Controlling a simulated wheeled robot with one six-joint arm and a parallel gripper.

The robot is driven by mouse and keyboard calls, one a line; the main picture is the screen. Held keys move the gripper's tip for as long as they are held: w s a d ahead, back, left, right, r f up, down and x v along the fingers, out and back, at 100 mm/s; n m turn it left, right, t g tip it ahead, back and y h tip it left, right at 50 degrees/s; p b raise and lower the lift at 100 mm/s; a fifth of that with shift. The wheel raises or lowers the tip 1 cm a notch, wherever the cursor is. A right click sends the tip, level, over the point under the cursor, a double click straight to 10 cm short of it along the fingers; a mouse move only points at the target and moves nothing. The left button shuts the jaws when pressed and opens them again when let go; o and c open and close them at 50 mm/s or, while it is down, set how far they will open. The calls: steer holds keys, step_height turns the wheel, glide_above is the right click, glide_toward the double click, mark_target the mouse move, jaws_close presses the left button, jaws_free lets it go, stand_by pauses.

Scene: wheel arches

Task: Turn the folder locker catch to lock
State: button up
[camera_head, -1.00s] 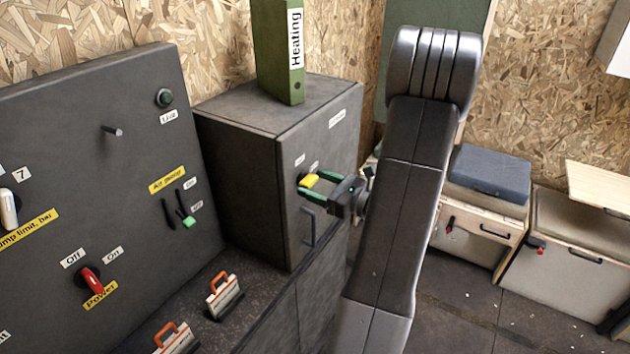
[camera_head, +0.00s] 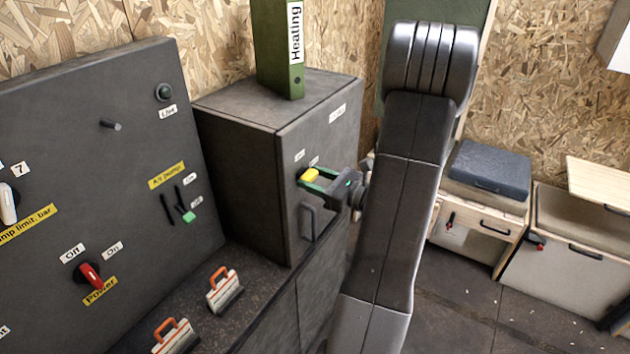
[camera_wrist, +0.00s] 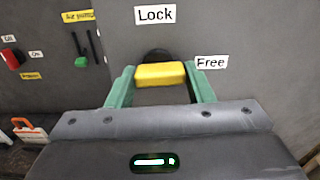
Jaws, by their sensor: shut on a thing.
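The folder locker (camera_head: 240,160) is a dark grey cabinet with a green "Heating" folder (camera_head: 278,50) on top. Its catch is a yellow handle (camera_head: 309,175) on the front face, also seen in the wrist view (camera_wrist: 160,74). A "Lock" label (camera_wrist: 155,15) is above the catch and a "Free" label (camera_wrist: 211,62) is to its right. In the wrist view the yellow handle lies about level, across between the green fingers. My gripper (camera_head: 316,181) is shut on the handle, a finger at each end. The dark pivot behind the handle is partly hidden.
A grey bar handle (camera_head: 308,222) is below the catch on the locker door. A control panel (camera_head: 130,130) with a red power switch (camera_head: 91,274) stands left. Wooden cabinets stand at right.

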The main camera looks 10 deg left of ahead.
steer(key=shift+o, duration=0.2)
steer(key=n+b, duration=0.1)
steer(key=b, duration=0.1)
steer(key=n+b, duration=0.2)
steer(key=b, duration=0.1)
steer(key=shift+f+n, duration=0.3)
steer(key=shift+f, duration=0.05)
steer(key=n+b, duration=0.5)
steer(key=b, duration=0.3)
steer(key=shift+n, duration=0.3)
steer(key=n+b, duration=0.5)
steer(key=b, duration=0.3)
steer(key=shift+s, duration=0.1)
steer(key=n+b, duration=0.1)
steer(key=b, duration=0.1)
steer(key=n+b, duration=0.2)
steer(key=shift+r, duration=0.3)
steer(key=shift+c, duration=0.2)
steer(key=shift+r+n+b, duration=0.1)
steer(key=shift+n+b, duration=0.2)
steer(key=o, duration=1)
